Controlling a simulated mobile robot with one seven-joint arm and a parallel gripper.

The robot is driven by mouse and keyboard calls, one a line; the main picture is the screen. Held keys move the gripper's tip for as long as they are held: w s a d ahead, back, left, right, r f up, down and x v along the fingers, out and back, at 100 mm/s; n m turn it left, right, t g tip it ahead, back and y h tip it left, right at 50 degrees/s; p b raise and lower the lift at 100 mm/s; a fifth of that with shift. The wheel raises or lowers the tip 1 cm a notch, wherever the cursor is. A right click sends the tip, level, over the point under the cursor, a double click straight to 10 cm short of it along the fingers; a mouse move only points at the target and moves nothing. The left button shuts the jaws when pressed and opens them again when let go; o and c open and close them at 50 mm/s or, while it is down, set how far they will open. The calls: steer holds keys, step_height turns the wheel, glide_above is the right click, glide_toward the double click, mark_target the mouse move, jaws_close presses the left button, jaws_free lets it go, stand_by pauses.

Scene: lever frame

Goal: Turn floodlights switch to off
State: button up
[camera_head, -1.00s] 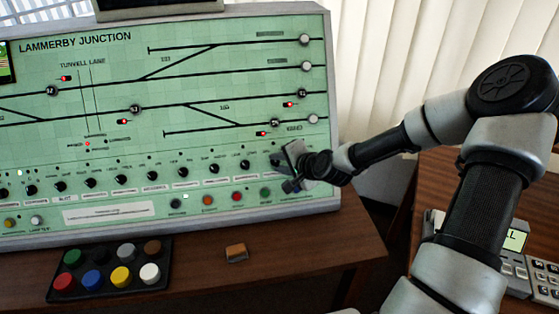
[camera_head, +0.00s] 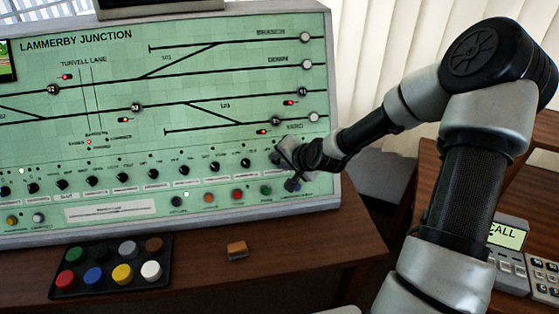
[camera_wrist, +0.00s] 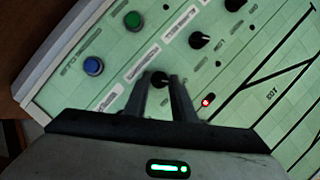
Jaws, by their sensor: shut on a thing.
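A row of small black rotary knobs runs along the lower part of the green panel (camera_head: 215,125). My gripper (camera_head: 284,161) is at the right end of this row. In the wrist view, my gripper (camera_wrist: 163,82) is shut on a black knob (camera_wrist: 160,77), with one finger on each side of it. The knob's label is too small to read, so I cannot tell by its name that it is the floodlights switch. Its pointer direction is unclear, and the fingers partly hide it.
A neighbouring black knob (camera_wrist: 199,40) is close by. A green button (camera_wrist: 133,19) and a blue button (camera_wrist: 92,66) lie beyond the label strip. A button box (camera_head: 112,265) and an orange-brown block (camera_head: 237,249) sit on the desk. A phone-like console (camera_head: 510,250) is at right.

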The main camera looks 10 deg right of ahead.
steer(key=o, duration=1.1)
steer(key=shift+c, duration=0.2)
steer(key=p+v, duration=0.5)
steer(key=v, duration=1.2)
steer(key=shift+r, duration=0.2)
steer(key=shift+s, duration=0.1)
